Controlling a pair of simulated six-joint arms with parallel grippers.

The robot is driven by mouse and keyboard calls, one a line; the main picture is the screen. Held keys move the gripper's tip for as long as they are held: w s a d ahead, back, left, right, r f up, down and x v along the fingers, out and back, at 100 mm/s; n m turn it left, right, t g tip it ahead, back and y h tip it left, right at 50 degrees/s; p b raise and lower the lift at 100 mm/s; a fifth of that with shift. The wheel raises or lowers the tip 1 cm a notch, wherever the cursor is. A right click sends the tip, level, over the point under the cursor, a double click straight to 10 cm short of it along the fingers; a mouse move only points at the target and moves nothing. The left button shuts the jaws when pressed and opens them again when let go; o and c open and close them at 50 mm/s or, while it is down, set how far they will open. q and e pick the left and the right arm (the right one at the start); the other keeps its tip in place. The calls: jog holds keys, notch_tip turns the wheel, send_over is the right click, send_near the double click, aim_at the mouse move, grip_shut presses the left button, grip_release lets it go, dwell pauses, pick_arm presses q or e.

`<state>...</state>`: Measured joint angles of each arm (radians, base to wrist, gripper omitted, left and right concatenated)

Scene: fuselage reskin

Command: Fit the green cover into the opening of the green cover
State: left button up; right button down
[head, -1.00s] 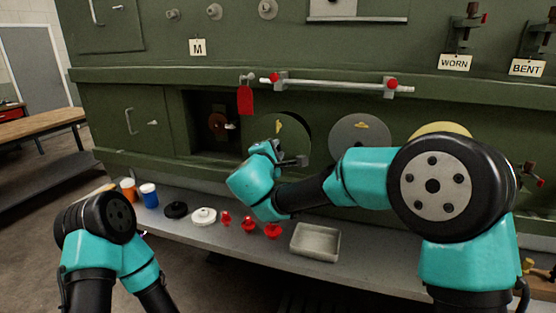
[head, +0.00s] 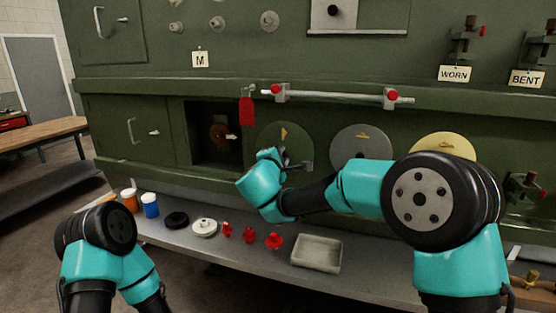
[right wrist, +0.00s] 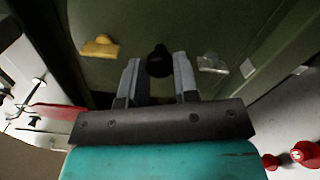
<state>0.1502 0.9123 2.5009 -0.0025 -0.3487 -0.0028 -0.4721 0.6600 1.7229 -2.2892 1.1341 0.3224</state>
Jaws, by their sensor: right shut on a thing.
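The round green cover (head: 274,145), with a small yellow mark, sits at the opening in the green wall panel. Its rim looks close to flush, with no clear dark gap. My right gripper (head: 294,162) is in front of its lower part. In the right wrist view the right gripper (right wrist: 158,75) is shut on a black knob (right wrist: 159,60), which stands out from the green cover's face (right wrist: 140,25). The yellow mark (right wrist: 100,47) and a pale metal piece (right wrist: 212,63) lie either side. My arm hides the cover's lower edge. My left gripper is outside the view.
An open recess (head: 217,136) is left of the cover; grey (head: 361,146) and yellow (head: 440,146) discs are right. A rail (head: 340,97) and red tag (head: 246,111) are above. Red parts (head: 274,240) and a tray (head: 316,252) lie on the shelf (head: 385,268) below.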

aim_at(285, 151)
jog(key=shift+w+d, duration=0.15)
jog(key=shift+w, duration=0.3)
jog(key=c, duration=1.5)
grip_release()
grip_shut()
jog(key=shift+d+t, duration=0.1)
jog(key=shift+t, duration=0.5)
jog(key=shift+x, duration=1.6)
